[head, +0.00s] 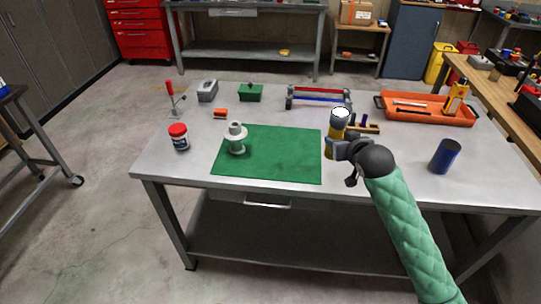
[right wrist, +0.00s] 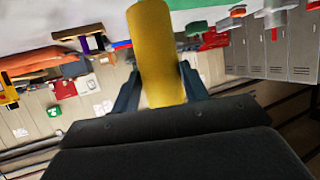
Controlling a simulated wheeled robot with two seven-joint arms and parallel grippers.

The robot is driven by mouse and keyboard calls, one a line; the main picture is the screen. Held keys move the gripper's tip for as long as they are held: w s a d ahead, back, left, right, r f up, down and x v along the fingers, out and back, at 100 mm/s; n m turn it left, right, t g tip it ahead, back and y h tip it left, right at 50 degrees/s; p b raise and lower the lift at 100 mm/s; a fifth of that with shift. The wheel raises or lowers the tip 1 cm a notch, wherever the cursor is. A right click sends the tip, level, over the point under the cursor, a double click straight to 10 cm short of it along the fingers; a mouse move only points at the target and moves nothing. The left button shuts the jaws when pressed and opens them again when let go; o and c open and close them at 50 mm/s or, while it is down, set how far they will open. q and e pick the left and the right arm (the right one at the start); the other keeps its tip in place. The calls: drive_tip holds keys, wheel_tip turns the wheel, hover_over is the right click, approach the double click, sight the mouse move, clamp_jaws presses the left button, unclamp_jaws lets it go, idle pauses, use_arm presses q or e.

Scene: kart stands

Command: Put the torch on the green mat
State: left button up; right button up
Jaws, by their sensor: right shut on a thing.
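The torch is yellow with a grey head and a pale lens on top. In the head view the torch (head: 331,145) is upright, just right of the green mat (head: 285,165). My right gripper (head: 337,146) is shut around its yellow body, partly hiding it. In the right wrist view the yellow torch body (right wrist: 155,50) stands between the two fingers (right wrist: 158,88). I cannot tell how far its lower end is above the table. The mat lies flat at the table's front middle. My left gripper is not in view.
A pale spool-shaped part (head: 236,143) stands on the mat's left part. A red-lidded jar (head: 180,138) is left of the mat. A dark blue cylinder (head: 445,157) stands at right, an orange tray (head: 425,115) behind it. The mat's middle and right are bare.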

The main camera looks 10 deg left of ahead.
drive_tip(key=shift+n+y, duration=0.8)
drive_tip(key=w+a+r+b, duration=0.1)
drive_tip(key=w+a+r, duration=0.2)
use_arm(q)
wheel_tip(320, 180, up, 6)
use_arm(e)
drive_tip(key=w+a+f+p, duration=0.1)
drive_tip(key=a+f, duration=0.2)
drive_tip(key=w+a+f+p, duration=0.2)
drive_tip(key=a+f, duration=0.1)
drive_tip(key=a, duration=0.1)
drive_tip(key=w+a+f+p, duration=0.1)
drive_tip(key=a+f, duration=0.2)
drive_tip(key=a, duration=0.1)
drive_tip(key=shift+w+f+p, duration=0.2)
drive_tip(key=shift+f+p, duration=0.2)
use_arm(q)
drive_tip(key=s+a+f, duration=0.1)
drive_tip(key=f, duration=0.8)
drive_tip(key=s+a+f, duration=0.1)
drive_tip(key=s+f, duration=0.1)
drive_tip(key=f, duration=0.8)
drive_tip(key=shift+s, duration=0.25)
use_arm(e)
drive_tip(key=shift+f, duration=0.45)
drive_tip(key=shift+f, duration=0.1)
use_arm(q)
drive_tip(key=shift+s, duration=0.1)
use_arm(e)
drive_tip(key=o, duration=1.1)
